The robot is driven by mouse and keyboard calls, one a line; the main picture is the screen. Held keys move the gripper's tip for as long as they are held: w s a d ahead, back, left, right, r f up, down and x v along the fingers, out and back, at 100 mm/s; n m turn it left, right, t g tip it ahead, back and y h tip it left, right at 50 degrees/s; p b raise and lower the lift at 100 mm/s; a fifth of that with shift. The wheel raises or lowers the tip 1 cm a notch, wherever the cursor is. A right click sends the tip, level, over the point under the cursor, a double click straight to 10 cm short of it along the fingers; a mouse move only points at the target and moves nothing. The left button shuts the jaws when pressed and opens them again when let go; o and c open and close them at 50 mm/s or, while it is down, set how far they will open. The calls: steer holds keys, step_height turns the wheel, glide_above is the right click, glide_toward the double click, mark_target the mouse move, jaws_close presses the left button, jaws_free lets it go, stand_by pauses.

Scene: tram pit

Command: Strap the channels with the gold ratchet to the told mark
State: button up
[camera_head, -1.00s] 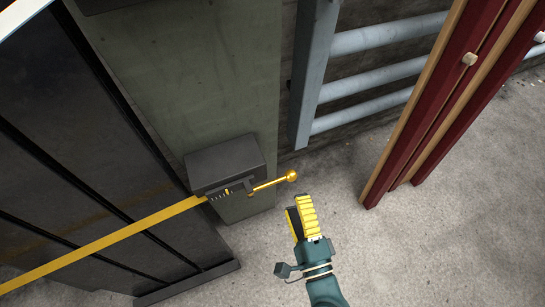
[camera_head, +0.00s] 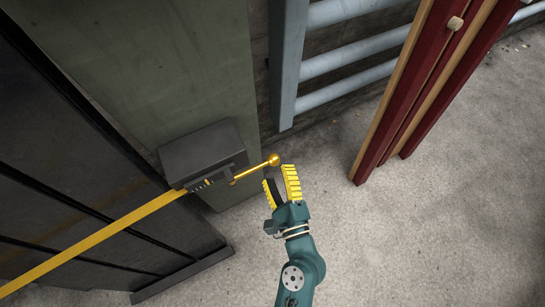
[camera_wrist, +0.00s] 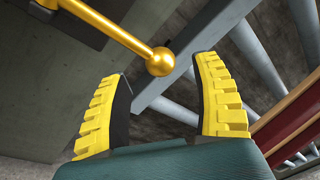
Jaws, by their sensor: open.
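The gold ratchet handle (camera_head: 256,168) juts right from a dark grey box (camera_head: 200,150) on a grey-green post and ends in a ball knob. A yellow strap (camera_head: 100,245) runs from the box down and left across the dark channels (camera_head: 110,215). A scale with small marks (camera_head: 203,184) sits on the box front; its reading is too small to make out. My gripper (camera_head: 278,174) is open and empty, its yellow-padded fingers close to the knob. In the wrist view the gold knob (camera_wrist: 160,62) lies just beyond and between the open fingertips (camera_wrist: 163,68).
A pale blue-grey rail frame (camera_head: 287,70) stands behind, right of the grey-green post (camera_head: 150,70). Dark red and tan upright boards (camera_head: 410,95) stand to the right. The concrete floor (camera_head: 430,230) at the right is clear.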

mark_target(275, 165)
steer(key=x, duration=0.5)
jaws_close()
